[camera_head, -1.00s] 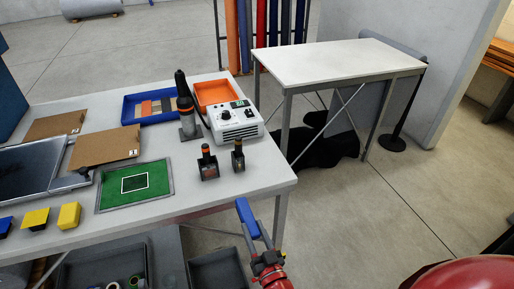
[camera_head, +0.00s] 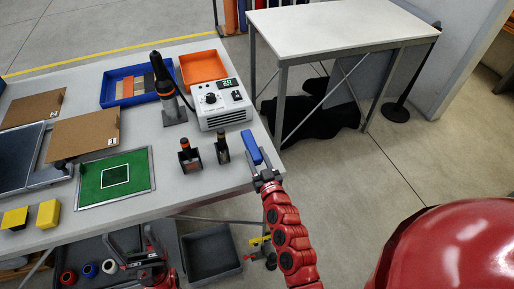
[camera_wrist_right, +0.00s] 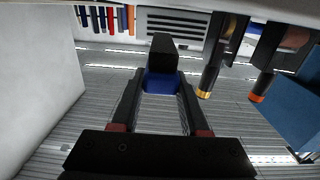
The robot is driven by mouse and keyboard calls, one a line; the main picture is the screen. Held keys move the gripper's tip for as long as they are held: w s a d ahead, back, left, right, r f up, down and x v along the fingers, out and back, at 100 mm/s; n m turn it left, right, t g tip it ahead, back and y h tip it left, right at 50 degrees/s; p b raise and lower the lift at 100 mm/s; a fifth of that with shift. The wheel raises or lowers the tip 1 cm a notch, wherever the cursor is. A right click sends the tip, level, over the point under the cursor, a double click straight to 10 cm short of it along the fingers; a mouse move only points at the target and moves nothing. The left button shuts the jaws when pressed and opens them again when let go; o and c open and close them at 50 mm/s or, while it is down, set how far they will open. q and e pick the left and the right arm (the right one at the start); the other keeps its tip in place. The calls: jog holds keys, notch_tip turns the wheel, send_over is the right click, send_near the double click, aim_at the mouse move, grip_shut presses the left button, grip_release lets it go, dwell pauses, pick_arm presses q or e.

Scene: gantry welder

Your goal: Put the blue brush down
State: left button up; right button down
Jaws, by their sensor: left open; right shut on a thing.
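The blue brush (camera_head: 252,147) is in my right gripper (camera_head: 264,176), at the right edge of the white workbench (camera_head: 205,188). In the right wrist view the brush (camera_wrist_right: 161,82) sits between the two fingers of the gripper (camera_wrist_right: 161,92), with a black part at its far end. I cannot tell whether the brush touches the bench top. My left gripper (camera_head: 132,250) is open and empty, low in front of the bench's front edge.
Two small dark bottles (camera_head: 190,155) with orange and yellow tops stand left of the brush. A white control box (camera_head: 222,107) is behind them. A green mat (camera_head: 115,176) lies further left. A grey bin (camera_head: 211,252) sits below. A bare white table (camera_head: 335,32) stands behind.

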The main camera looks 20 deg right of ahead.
aim_at(257, 146)
jog(key=w, duration=0.2)
jog(key=w+d, duration=0.1)
jog(key=shift+w+d+p, duration=0.15)
jog(key=shift+w+p, duration=0.15)
jog(key=shift+w, duration=0.1)
notch_tip(257, 146, down, 3)
jog(key=shift+w+f, duration=0.15)
jog(key=shift+f, duration=0.05)
jog(key=shift+d+f, duration=0.1)
jog(key=shift+f, duration=0.05)
jog(key=shift+f, duration=0.3)
jog(key=shift+c, duration=2.1)
grip_release()
jog(key=shift+r, duration=0.1)
jog(key=shift+r, duration=0.2)
